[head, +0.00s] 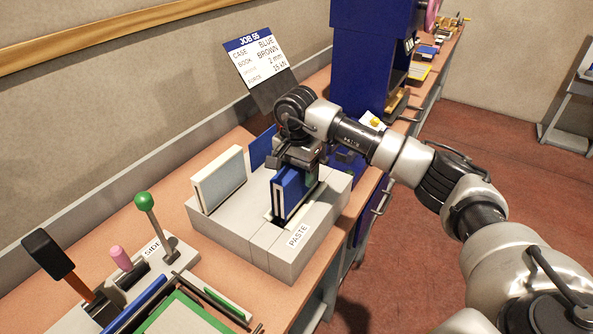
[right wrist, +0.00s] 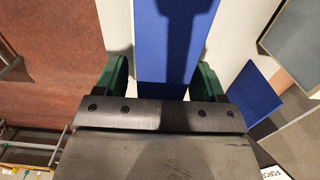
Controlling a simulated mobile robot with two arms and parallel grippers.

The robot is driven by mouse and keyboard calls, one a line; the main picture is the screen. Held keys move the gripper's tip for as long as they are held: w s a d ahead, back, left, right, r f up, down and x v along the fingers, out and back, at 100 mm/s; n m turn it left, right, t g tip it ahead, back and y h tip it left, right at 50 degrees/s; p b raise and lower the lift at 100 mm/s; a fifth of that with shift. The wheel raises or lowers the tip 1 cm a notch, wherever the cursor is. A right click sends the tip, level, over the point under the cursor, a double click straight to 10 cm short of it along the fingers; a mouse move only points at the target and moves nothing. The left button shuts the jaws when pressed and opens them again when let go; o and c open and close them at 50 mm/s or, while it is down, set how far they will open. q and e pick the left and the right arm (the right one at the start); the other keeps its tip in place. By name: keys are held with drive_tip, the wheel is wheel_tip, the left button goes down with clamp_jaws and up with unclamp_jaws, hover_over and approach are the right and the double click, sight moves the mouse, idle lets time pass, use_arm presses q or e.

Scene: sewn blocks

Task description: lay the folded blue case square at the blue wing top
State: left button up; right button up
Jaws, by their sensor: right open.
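A folded blue case (head: 289,193) stands upright in the grey block with the PASTE label (head: 299,235). My right gripper (head: 297,168) is open at its top edge, its arm coming in from the right. In the right wrist view the green-padded fingers (right wrist: 161,80) lie on either side of a broad blue face (right wrist: 172,45); I cannot tell whether they touch it. A separate blue panel (head: 263,147) stands behind the case, and it also shows in the right wrist view (right wrist: 254,96). I cannot tell which blue part is the wing. My left gripper is not in view.
A JOB 55 card (head: 257,58) is behind, and a tall blue press (head: 365,60) stands beyond. Levers (head: 150,215) and a hammer (head: 60,262) are at the lower left.

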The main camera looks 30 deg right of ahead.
wheel_tip(320, 180, up, 11)
drive_tip(key=shift+f+b, duration=0.1)
drive_tip(key=shift+b, duration=1.05)
drive_tip(key=shift+f, duration=0.1)
